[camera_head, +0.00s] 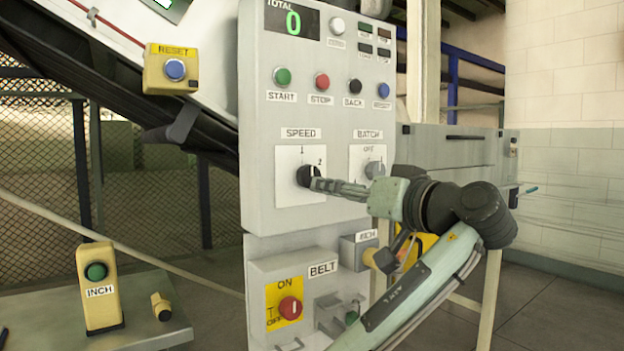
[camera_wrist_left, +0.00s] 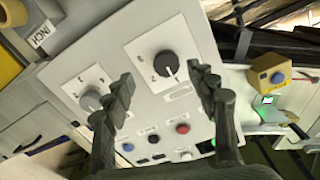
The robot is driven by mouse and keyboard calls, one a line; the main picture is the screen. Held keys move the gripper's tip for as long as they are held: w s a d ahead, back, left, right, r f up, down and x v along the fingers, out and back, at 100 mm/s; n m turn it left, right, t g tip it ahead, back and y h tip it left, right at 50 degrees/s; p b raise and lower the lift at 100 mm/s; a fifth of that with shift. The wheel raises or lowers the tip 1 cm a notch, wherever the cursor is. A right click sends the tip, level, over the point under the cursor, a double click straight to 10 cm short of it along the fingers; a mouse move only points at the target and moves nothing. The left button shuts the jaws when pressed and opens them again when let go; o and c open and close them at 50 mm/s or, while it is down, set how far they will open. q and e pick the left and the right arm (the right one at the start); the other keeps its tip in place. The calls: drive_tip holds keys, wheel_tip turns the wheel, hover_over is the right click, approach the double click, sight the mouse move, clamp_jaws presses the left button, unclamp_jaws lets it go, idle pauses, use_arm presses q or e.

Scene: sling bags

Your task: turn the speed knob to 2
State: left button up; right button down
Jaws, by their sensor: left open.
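The black speed knob (camera_head: 307,176) sits on a white plate under the SPEED label (camera_head: 300,133) on a grey control panel. Marks 1 and 2 show on the plate above it and to its upper right. In the wrist view, the knob (camera_wrist_left: 166,63) has a white pointer line, which runs toward the label side; the exact number is unclear. My left gripper (camera_head: 318,184) is at the knob's right in the head view, partly overlapping it. In the wrist view, the left gripper (camera_wrist_left: 161,80) is open, with the knob showing between its fingers. My right gripper is not in view.
Start (camera_head: 282,76), stop (camera_head: 322,82), back (camera_head: 354,87) and another button sit above. The red belt switch (camera_head: 290,309) is below. A yellow reset box (camera_head: 171,69) is at the upper left.

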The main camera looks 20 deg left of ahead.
sight(309, 176)
use_arm(q)
drive_tip(key=r+p+x, duration=0.1)
drive_tip(key=x, duration=0.6)
drive_tip(key=shift+a+r, duration=0.15)
drive_tip(key=shift+a, duration=0.1)
drive_tip(key=shift+s, duration=0.1)
drive_tip(key=c, duration=1.2)
drive_tip(key=shift+o, duration=0.2)
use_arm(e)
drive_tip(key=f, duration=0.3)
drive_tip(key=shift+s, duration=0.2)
